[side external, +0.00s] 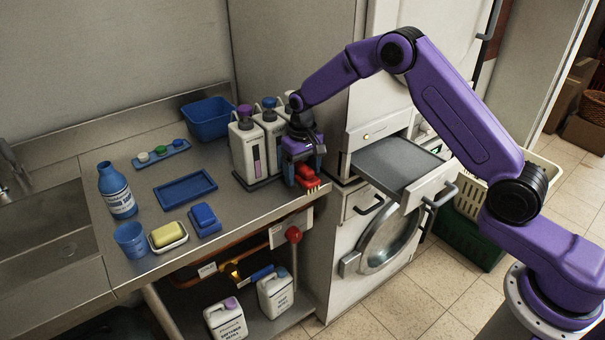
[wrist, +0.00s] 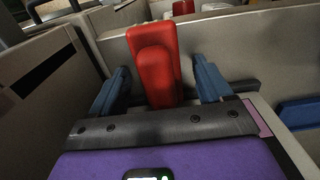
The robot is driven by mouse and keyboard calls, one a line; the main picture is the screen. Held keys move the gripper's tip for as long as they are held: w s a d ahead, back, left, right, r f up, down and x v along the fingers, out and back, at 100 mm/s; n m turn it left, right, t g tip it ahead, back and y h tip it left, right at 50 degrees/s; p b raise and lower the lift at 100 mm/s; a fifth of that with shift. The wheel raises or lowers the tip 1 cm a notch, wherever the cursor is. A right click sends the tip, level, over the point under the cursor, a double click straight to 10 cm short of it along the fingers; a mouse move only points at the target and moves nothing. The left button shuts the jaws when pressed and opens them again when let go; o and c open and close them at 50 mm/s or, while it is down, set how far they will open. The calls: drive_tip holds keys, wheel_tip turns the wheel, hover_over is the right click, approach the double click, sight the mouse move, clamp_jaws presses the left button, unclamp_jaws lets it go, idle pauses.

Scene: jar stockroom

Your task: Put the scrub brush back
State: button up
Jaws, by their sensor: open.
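The scrub brush (side external: 307,176) is red with pale yellowish bristles. It is at the counter's right end, beside the dispenser rack. My gripper (side external: 303,178) is over it, pointing down. In the wrist view the red brush (wrist: 156,68) stands between my two blue fingers (wrist: 162,88), with a visible gap on each side. The fingers are open and not closed on it. The gripper hides part of the brush in the side view, and I cannot tell what it rests on.
White pump bottles (side external: 246,152) stand just left of my gripper. An empty blue tray (side external: 185,190), a blue bin (side external: 208,120), a blue bottle (side external: 116,190), a blue cup (side external: 130,239), and a yellow sponge (side external: 168,234) are on the counter (side external: 240,212). A drawer (side external: 395,163) stands open at right.

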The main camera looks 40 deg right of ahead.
sight(302, 167)
wheel_tip(302, 167, up, 11)
idle(0.3)
drive_tip(key=shift+s+a+r, duration=0.2)
drive_tip(key=shift+s+a, duration=0.1)
drive_tip(key=s+a+r+n, duration=0.2)
drive_tip(key=s+n, duration=0.1)
drive_tip(key=s, duration=0.7)
drive_tip(key=s+a+r+n, duration=0.2)
drive_tip(key=s+r+n, duration=0.1)
drive_tip(key=s, duration=0.7)
drive_tip(key=s+d+f+n, duration=0.1)
drive_tip(key=s+d+n, duration=0.2)
drive_tip(key=s, duration=0.7)
drive_tip(key=s+d+f+n, duration=0.1)
drive_tip(key=s+d+n, duration=0.2)
drive_tip(key=s, duration=0.8)
drive_tip(key=shift+s+d+n, duration=0.25)
drive_tip(key=shift+d+n, duration=0.05)
drive_tip(key=shift+d, duration=0.9)
